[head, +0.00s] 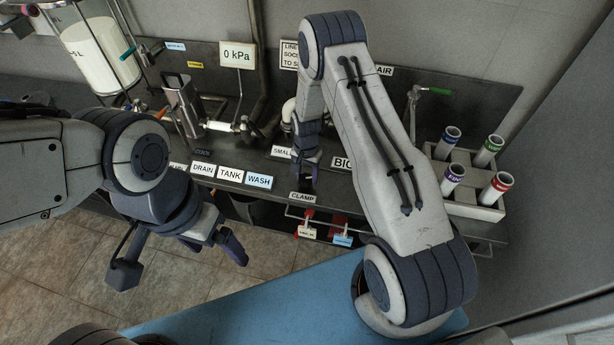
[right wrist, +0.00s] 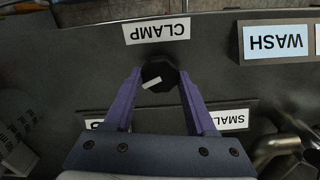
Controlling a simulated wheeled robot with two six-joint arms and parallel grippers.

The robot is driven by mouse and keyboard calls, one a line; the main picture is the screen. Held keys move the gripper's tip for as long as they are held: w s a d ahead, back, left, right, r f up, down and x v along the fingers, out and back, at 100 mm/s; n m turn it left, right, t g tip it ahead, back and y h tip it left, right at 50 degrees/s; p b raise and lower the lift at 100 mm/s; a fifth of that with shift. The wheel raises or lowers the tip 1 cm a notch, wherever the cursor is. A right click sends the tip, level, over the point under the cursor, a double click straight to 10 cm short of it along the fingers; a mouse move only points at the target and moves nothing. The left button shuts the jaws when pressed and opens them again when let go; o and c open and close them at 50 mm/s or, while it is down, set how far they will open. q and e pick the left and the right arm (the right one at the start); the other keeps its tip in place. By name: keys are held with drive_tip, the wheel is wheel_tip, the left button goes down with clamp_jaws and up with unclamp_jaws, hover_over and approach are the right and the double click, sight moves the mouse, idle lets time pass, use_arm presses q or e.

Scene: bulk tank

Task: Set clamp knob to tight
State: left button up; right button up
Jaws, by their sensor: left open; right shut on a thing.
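The clamp knob (right wrist: 158,77) is a dark round knob with a white pointer mark, below the upside-down CLAMP label (right wrist: 157,30) in the right wrist view. The mark lies nearly sideways, slanting down to the left. My right gripper (right wrist: 160,79) is shut on the knob, one purple finger on each side. In the head view my right gripper (head: 306,180) reaches down to the panel just behind the CLAMP label (head: 303,197) and hides the knob. My left gripper (head: 228,243) is open and empty, in front of the panel's front edge.
Labels DRAIN, TANK and WASH (head: 259,181) line the panel left of the clamp. A rack (head: 470,205) with several capped tubes stands at right. Tags hang on a rail (head: 307,229) below the front edge. A blue surface (head: 270,300) lies in front.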

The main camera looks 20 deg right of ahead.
sight(306, 178)
drive_tip(key=n+b, duration=0.1)
drive_tip(key=n, duration=0.1)
drive_tip(key=shift+f+n, duration=0.1)
drive_tip(key=shift+n, duration=0.3)
drive_tip(key=n+b, duration=0.1)
drive_tip(key=n, duration=0.2)
drive_tip(key=shift+n+b, duration=0.3)
drive_tip(key=shift+b, duration=0.05)
drive_tip(key=n+b, duration=0.1)
drive_tip(key=n, duration=0.4)
drive_tip(key=shift+a, duration=0.1)
drive_tip(key=o, duration=1.4)
drive_tip(key=shift+c, duration=0.2)
drive_tip(key=shift+r+b, duration=0.4)
drive_tip(key=shift+r, duration=0.25)
wheel_tip(306, 178, up, 10)
drive_tip(key=b, duration=0.1)
drive_tip(key=shift+f, duration=0.25)
